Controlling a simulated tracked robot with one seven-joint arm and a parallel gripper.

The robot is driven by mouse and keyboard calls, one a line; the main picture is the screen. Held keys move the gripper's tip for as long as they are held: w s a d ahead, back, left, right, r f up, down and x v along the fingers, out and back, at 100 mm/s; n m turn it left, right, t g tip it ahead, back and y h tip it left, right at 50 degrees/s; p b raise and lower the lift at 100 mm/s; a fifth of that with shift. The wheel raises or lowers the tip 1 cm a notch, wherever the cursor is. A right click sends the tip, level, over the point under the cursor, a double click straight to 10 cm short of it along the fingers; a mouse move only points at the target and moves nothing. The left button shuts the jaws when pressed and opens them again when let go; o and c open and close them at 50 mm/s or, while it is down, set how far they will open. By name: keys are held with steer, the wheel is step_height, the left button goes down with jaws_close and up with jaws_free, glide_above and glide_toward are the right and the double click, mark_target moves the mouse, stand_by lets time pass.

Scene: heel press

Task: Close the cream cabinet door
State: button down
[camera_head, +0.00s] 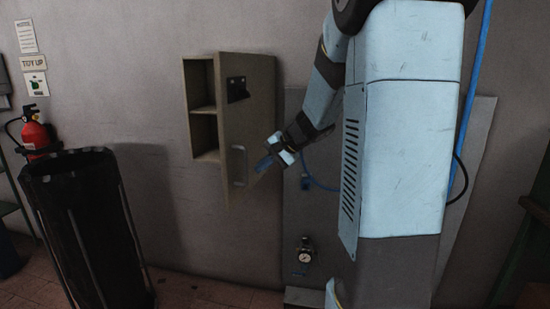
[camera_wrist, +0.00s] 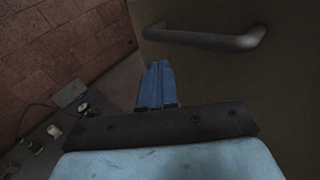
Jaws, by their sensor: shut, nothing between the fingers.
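The cream cabinet (camera_head: 200,110) hangs on the wall with two open compartments showing on its left side. Its door (camera_head: 248,130) stands part open, with a dark latch plate and a pale bar handle (camera_head: 239,166) on its face. My gripper (camera_head: 262,165) is shut and empty, to the right of the handle and near the door's lower part. In the wrist view my blue fingers (camera_wrist: 156,84) are together below the handle (camera_wrist: 210,38), in front of the door face (camera_wrist: 250,75). I cannot tell whether the fingertips touch the door.
A black bin (camera_head: 80,220) in a metal frame stands at the left, with a red fire extinguisher (camera_head: 36,135) behind it. A pressure gauge (camera_head: 305,257) and a blue hose (camera_head: 320,184) are on the panel right of the cabinet. Floor below the cabinet looks clear.

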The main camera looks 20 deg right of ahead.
mark_target(239, 173)
steer(key=shift+w+a+f, duration=0.25)
steer(key=shift+w+a, duration=0.6)
steer(key=shift+a, duration=0.1)
steer(key=shift+w+a+f, duration=0.2)
steer(key=shift+w+a, duration=0.65)
steer(key=shift+a, duration=0.05)
